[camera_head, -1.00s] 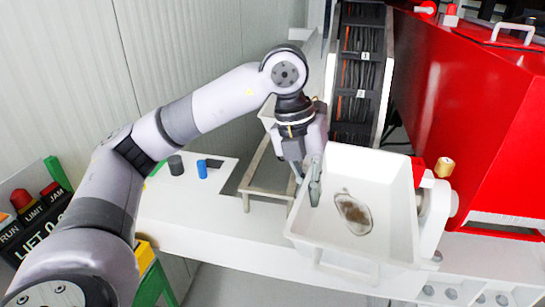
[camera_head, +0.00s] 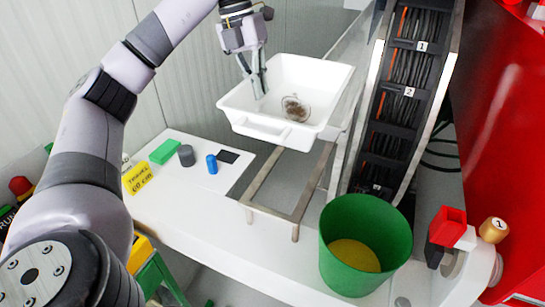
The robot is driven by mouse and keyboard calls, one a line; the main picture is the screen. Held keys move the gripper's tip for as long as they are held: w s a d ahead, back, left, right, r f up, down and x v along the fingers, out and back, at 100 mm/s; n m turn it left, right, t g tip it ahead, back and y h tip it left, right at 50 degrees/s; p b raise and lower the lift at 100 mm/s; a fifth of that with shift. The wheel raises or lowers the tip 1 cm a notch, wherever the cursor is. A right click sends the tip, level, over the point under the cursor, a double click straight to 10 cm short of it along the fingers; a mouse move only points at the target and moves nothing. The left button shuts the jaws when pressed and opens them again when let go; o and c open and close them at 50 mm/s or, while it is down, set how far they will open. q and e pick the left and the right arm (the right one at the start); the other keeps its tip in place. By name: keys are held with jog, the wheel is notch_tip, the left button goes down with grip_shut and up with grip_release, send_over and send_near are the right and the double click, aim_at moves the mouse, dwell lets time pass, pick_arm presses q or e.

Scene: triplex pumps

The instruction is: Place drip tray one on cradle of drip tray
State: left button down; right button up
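The white drip tray (camera_head: 325,125), with a brown puddle inside, is at upper centre. My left gripper (camera_head: 259,88) is at its left wall, fingers pointing down over the rim, and appears shut on that wall. The cradle is a bare metal frame (camera_head: 295,222) below and in front of the tray. Its rear part is hidden under the tray. The tray looks held above the frame's rear, overhanging to the left; whether it touches cannot be told. My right gripper is out of view.
A green bucket (camera_head: 335,225) with yellow contents stands to the right of the cradle. A cable rack (camera_head: 400,95) and a red housing (camera_head: 510,120) stand beyond it.

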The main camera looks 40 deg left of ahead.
pick_arm(q)
notch_tip(320, 180, down, 18)
jog(key=shift+s+r, duration=0.1)
jog(key=shift+r, duration=0.1)
jog(key=shift+f, duration=0.2)
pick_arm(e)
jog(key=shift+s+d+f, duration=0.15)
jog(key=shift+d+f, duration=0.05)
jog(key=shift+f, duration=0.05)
pick_arm(q)
jog(key=shift+f, duration=0.15)
jog(key=c, duration=1.8)
grip_release()
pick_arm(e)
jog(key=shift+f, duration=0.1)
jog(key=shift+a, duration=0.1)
